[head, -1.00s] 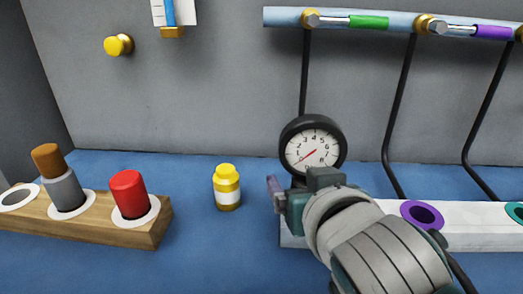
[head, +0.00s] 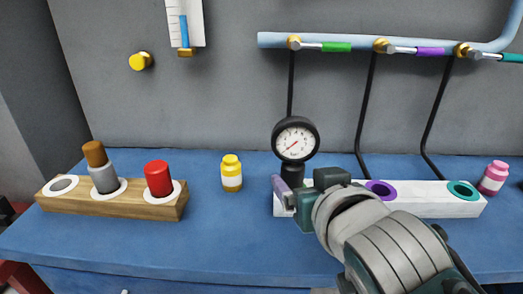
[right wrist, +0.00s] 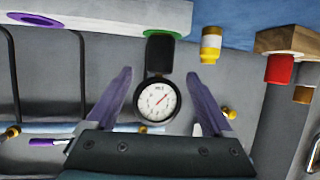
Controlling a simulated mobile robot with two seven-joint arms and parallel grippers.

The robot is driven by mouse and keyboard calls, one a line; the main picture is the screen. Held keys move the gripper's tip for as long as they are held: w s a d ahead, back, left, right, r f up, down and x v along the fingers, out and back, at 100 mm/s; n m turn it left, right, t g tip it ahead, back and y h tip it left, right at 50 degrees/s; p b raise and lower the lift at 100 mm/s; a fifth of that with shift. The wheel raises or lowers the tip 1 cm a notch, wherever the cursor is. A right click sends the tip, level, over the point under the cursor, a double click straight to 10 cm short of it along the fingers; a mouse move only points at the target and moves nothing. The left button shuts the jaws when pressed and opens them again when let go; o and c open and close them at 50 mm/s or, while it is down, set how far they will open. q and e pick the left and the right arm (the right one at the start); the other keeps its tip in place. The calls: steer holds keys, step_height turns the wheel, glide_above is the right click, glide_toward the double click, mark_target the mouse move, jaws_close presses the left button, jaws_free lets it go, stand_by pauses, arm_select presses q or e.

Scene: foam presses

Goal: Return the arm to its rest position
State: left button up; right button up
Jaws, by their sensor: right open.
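My right gripper (head: 283,190) is in front of the white block (head: 335,207), near the black-rimmed pressure gauge (head: 296,139). In the right wrist view the two purple fingers of my right gripper (right wrist: 158,74) are spread wide. The gauge (right wrist: 157,101) shows between them, and nothing is clamped. I cannot tell how far the fingertips are from the gauge. My right forearm hides part of the white block. My left gripper is not in view.
A yellow bottle (head: 231,175) stands left of the gauge. A wooden rack (head: 150,208) holds a red cylinder (head: 158,178) and a brown-topped grey one (head: 102,172). A pink bottle (head: 494,177) stands at the right. A pipe (head: 275,40) with hoses runs above. The blue bench front (head: 190,250) is clear.

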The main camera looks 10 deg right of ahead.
steer(key=shift+d, duration=0.1)
steer(key=s+d+r+n+g+p, duration=0.1)
steer(key=s+r+g+p, duration=0.2)
steer(key=s, duration=0.6)
steer(key=s+d+r+n+g+y+p, duration=0.15)
steer(key=s+g+p, duration=0.25)
steer(key=s, duration=0.5)
steer(key=s+d+r+n+g+p, duration=0.1)
steer(key=s+r+g+p, duration=0.25)
steer(key=s, duration=0.65)
step_height(320, 180, up, 37)
steer(key=w+p, duration=0.1)
steer(key=p, duration=3.5)
steer(key=shift+m+t+p, duration=0.35)
steer(key=shift+p, duration=0.05)
steer(key=shift+w+a, duration=0.1)
